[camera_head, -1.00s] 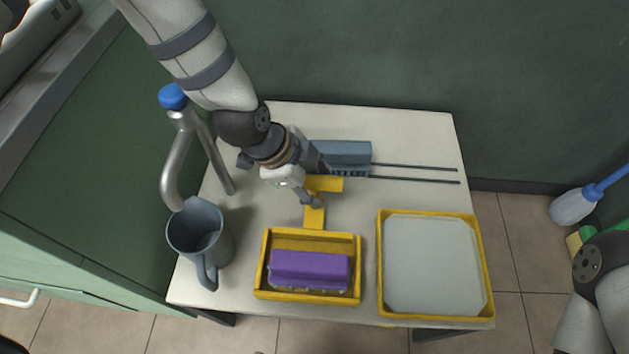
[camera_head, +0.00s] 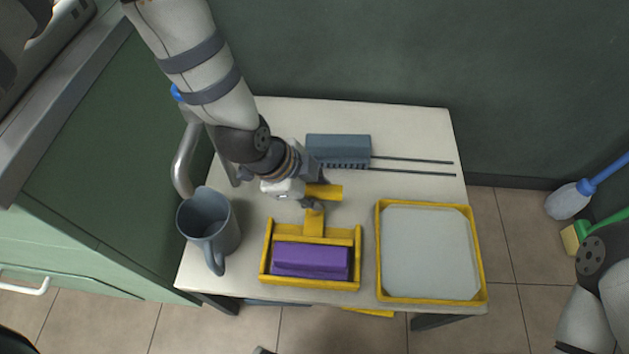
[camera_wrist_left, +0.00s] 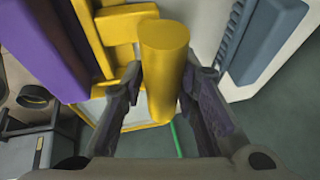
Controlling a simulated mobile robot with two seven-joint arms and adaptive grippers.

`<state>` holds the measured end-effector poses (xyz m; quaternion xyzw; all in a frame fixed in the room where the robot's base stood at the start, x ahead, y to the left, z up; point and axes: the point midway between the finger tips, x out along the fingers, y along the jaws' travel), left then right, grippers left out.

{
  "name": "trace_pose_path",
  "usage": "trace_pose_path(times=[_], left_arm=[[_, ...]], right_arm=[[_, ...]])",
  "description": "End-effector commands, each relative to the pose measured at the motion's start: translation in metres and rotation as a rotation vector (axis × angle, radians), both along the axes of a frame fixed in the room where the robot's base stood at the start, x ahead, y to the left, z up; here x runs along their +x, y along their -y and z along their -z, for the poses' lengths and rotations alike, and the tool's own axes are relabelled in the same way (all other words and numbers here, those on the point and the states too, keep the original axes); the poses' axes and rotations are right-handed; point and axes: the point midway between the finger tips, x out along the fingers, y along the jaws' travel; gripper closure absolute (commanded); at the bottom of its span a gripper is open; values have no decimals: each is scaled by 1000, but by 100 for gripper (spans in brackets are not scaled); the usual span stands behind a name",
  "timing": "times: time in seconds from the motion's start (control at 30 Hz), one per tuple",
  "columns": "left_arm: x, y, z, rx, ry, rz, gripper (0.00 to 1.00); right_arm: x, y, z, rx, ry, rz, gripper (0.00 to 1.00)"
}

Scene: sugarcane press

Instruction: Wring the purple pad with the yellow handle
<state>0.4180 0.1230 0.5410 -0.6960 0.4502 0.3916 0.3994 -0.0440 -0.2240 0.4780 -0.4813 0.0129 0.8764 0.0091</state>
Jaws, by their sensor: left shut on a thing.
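The purple pad (camera_head: 310,262) lies in a yellow frame (camera_head: 265,272) at the front middle of the table. The yellow handle (camera_head: 325,191) rises behind the pad, its flat stem (camera_head: 314,224) meeting the back of the frame. My left gripper (camera_head: 314,204) is shut on the yellow handle, partly hiding it. In the left wrist view the round end of the handle (camera_wrist_left: 164,70) stands between the two fingers, and the purple pad (camera_wrist_left: 38,45) is at the upper left. My right gripper is out of view.
A grey-blue mug (camera_head: 208,230) stands left of the frame. A yellow-rimmed tray (camera_head: 378,255) stands to its right. A blue-grey squeegee-like block (camera_head: 338,149) with two thin rods lies behind the handle. Cleaning tools (camera_head: 572,200) show at the far right.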

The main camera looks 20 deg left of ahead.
Motion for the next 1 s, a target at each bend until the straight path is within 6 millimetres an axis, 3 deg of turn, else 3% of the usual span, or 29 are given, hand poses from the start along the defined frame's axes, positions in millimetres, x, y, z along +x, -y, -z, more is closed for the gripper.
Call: trace_pose_path(times=[0.17,0.2,0.27,0.57,0.8,1.0], left_arm=[[-6,3,1,-3,-13,13,100],[-6,3,1,-3,-14,13,64],[-6,3,1,-3,-13,12,55],[-4,1,-2,-3,-9,7,55],[-17,-14,-46,-3,-7,8,55],[-25,-21,-66,-2,-10,9,55]], right_arm=[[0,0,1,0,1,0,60],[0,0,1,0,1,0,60],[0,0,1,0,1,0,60],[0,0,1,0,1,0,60],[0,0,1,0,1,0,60],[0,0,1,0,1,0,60]])
